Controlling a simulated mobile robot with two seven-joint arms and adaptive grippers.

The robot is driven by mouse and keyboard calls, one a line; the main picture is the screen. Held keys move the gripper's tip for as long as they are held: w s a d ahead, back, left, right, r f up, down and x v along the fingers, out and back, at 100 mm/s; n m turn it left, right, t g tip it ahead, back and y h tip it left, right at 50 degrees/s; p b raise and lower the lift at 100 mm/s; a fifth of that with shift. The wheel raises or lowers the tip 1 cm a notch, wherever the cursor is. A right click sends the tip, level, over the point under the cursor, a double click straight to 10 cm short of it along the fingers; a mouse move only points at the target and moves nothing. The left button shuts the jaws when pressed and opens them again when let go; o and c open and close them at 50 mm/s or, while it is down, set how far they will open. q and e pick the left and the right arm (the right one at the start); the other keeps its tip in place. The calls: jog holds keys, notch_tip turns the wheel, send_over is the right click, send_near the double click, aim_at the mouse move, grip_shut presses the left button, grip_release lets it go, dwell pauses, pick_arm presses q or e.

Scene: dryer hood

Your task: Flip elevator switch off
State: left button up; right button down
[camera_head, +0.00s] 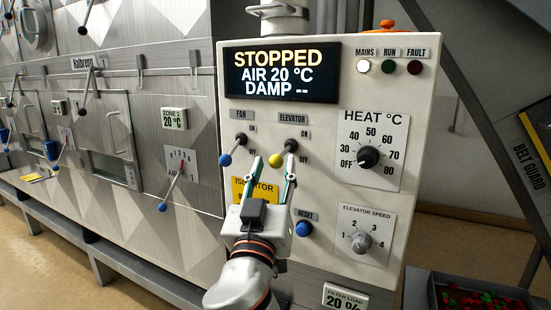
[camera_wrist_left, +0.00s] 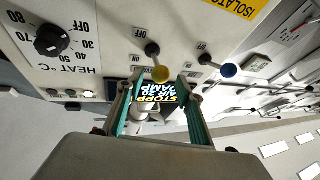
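The elevator switch (camera_head: 288,148) is a dark lever with a yellow ball end, on the panel under the ELEVATOR label, with ON above and OFF below. It sticks out toward the lower left and droops slightly less than the fan lever beside it; I cannot tell its exact setting. In the left wrist view its yellow ball (camera_wrist_left: 161,73) shows between the fingertips. My left gripper (camera_head: 274,165) is open below the switch, its two green-sided fingers pointing up on either side of the ball. In the left wrist view the gripper (camera_wrist_left: 158,84) has a wide gap. My right gripper is not in view.
The fan switch (camera_head: 232,150) with a blue ball is close on the left. A blue reset button (camera_head: 304,228), heat dial (camera_head: 368,157) and speed dial (camera_head: 361,242) are on the right. The display (camera_head: 281,72) reads STOPPED. A crate (camera_head: 480,297) stands at lower right.

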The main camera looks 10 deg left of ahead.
aim_at(274, 165)
pick_arm(q)
jog(key=shift+x, duration=1.15)
jog(key=shift+w+r, duration=0.15)
jog(key=shift+w, duration=0.25)
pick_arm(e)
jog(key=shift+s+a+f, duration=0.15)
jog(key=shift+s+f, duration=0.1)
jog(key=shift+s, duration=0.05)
pick_arm(q)
jog(key=shift+c, duration=0.4)
